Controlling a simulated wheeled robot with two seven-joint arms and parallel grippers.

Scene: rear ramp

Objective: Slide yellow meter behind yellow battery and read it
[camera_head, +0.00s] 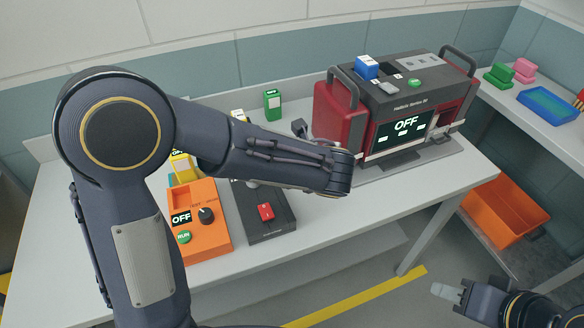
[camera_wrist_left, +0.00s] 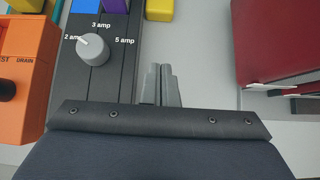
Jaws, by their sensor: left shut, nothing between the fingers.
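A yellow block with a pale face (camera_head: 183,166) stands behind the orange tester, partly covered by my left arm. Another yellow piece with a white top (camera_head: 238,115) shows just above my left forearm. In the left wrist view a yellow block (camera_wrist_left: 159,9) lies beyond my fingertips, cut by the top edge. I cannot tell which is the meter or the battery, and no meter reading is legible. My left gripper (camera_wrist_left: 162,72) is shut and empty, beside the dark dial unit (camera_wrist_left: 123,62); my forearm hides it in the head view. My right gripper (camera_head: 447,292) is at lower right, away from the table.
The orange tester (camera_head: 205,238) reads OFF. The dark unit with a red switch (camera_head: 275,228) is right of it. A red-and-black machine (camera_head: 400,122) stands at the right. A green block (camera_head: 272,104) is at the back. An orange bin (camera_head: 503,211) sits below the right shelf.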

